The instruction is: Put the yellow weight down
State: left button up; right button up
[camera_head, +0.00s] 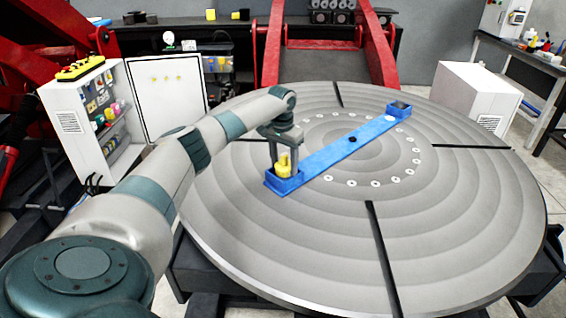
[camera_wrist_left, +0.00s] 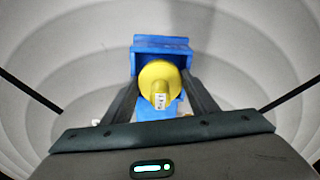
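The yellow weight (camera_head: 283,168) stands in the blue tray (camera_head: 285,187) at the near left end of a blue beam (camera_head: 340,148) on the round grey table. In the left wrist view the weight (camera_wrist_left: 160,74) shows from above, its narrow knob toward me, inside the tray (camera_wrist_left: 161,42). My left gripper (camera_head: 284,165) reaches down over the tray. Its two fingers (camera_wrist_left: 160,82) stand wide apart, one on each side of the weight, with a gap beside the knob. The weight's bottom is hidden by the tray wall. My right gripper is in neither view.
The grey turntable (camera_head: 450,195) has dark slots and is mostly clear. A second blue holder (camera_head: 399,109) with a dark inside is at the beam's far end. A white open cabinet (camera_head: 88,120) stands left, a white box (camera_head: 475,95) right, and red machine arms (camera_head: 375,45) behind.

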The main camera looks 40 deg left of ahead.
aim_at(283, 176)
pick_arm(q)
jog(key=shift+g, duration=0.4)
jog(key=f, duration=0.1)
jog(key=s+f, duration=0.1)
jog(key=d+f, duration=0.1)
jog(key=f, duration=0.1)
jog(key=shift+s, duration=0.3)
jog(key=shift+w+r+b, duration=0.4)
jog(key=shift+r+b, duration=0.1)
jog(key=shift+r, duration=0.2)
jog(key=r, duration=0.1)
jog(key=r+b, duration=0.1)
jog(key=w+r, duration=0.1)
jog(key=shift+w+a+r, duration=0.1)
jog(key=shift+a+r, duration=0.15)
jog(key=shift+r, duration=0.1)
jog(key=r, duration=0.3)
jog(key=r+b, duration=0.1)
jog(key=r, duration=0.2)
jog(key=shift+s+a+r+b, duration=0.1)
jog(key=shift+s+a+b, duration=0.1)
jog(key=shift+b, duration=0.1)
jog(key=shift+w+r, duration=0.1)
jog(key=shift+r, duration=0.35)
jog(key=shift+r, duration=0.1)
